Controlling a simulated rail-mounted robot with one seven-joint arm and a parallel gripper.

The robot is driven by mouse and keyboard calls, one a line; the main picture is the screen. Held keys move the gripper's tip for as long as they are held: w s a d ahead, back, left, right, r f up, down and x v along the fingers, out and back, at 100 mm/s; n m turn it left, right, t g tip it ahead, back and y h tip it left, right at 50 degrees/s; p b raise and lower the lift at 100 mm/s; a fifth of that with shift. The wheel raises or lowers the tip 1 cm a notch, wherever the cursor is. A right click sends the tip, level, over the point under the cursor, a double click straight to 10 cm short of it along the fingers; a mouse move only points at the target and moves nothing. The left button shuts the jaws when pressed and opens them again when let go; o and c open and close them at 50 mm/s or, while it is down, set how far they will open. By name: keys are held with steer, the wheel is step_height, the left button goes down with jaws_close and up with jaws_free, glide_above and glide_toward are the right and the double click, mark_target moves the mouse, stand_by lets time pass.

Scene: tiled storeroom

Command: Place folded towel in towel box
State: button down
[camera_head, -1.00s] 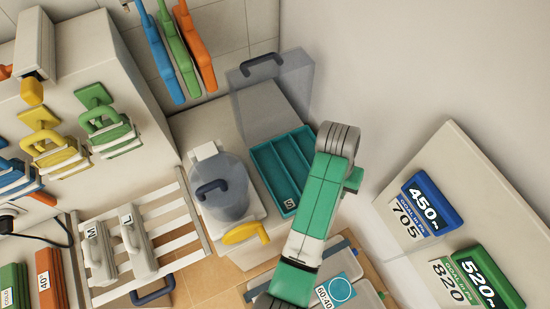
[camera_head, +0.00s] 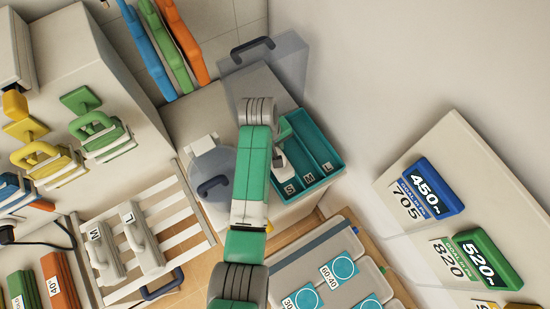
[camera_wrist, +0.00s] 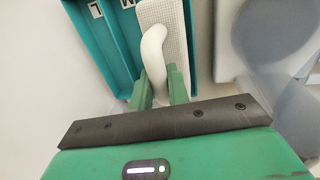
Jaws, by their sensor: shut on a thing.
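The teal towel box (camera_head: 325,150) has three long compartments labelled S, M and L. It also shows in the wrist view (camera_wrist: 118,50). My gripper (camera_wrist: 160,86) is shut on the white curved handle of the folded towel (camera_wrist: 180,45), a pale textured slab. In the wrist view the towel lines up with the end compartment beside M, which is the S side. The towel partly shows in the head view (camera_head: 279,158), at the left compartment. My arm hides part of it there. Whether it rests on the compartment floor or hangs just above cannot be told.
A grey-blue translucent vessel (camera_head: 213,170) stands just left of the box. A clear raised lid (camera_head: 288,65) is behind it. A slatted rack (camera_head: 180,222) with pieces marked M and L is at left. Lidded trays (camera_head: 335,270) lie in front, and the wall is at right.

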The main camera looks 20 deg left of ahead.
steer(key=shift+f+b, duration=0.3)
steer(key=shift+f, duration=2.65)
steer(key=shift+f, duration=0.15)
steer(key=c, duration=1.3)
jaws_free()
steer(key=shift+c, duration=0.2)
step_height(320, 180, up, 12)
steer(key=s+a+p, duration=0.1)
steer(key=shift+s+a, duration=0.3)
steer(key=shift+s, duration=0.05)
